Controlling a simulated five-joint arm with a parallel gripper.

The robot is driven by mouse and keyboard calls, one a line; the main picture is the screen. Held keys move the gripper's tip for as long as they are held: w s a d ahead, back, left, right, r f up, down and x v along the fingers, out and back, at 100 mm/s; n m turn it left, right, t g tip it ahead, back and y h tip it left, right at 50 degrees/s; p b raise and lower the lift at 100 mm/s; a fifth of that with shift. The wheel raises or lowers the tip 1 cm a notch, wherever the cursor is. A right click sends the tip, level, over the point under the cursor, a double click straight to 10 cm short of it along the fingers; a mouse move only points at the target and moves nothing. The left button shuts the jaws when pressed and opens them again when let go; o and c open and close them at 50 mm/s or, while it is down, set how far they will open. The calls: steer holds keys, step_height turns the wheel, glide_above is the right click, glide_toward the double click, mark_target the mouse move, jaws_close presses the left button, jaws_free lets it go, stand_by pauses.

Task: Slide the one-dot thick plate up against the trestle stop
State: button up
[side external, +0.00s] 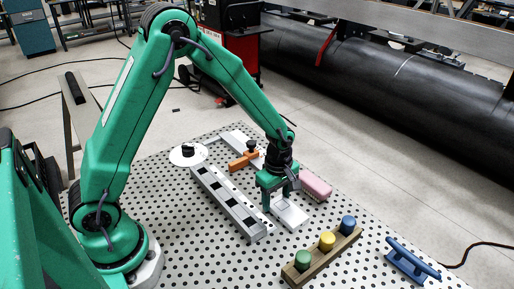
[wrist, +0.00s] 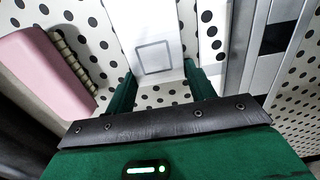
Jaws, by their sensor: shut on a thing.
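A flat pale plate (side external: 291,216) lies low at the perforated table, under my gripper (side external: 279,203). In the wrist view the plate (wrist: 150,25) stretches away from between the fingers and bears a thin square outline. No dot is clear on it. My gripper (wrist: 161,92) is shut on the near end of the plate, one green finger at each side. An orange bar (side external: 238,163) with a black knob sits farther back, apart from the plate; it may be the trestle stop, but I cannot tell for sure.
A long grey rail (side external: 222,194) with black squares runs left of the plate. A pink brush (side external: 316,186) lies close on the right and shows in the wrist view (wrist: 42,70). A wooden block (side external: 333,252) with coloured pegs, a blue handle (side external: 412,260) and a white disc (side external: 181,155) stand around.

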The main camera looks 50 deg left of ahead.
mark_target(241, 171)
steer(key=shift+a, duration=0.1)
steer(key=shift+a, duration=8.65)
steer(key=o, duration=1.3)
steer(key=shift+a, duration=0.1)
steer(key=shift+w, duration=0.1)
steer(key=shift+w+r, duration=0.1)
steer(key=shift+r, duration=0.1)
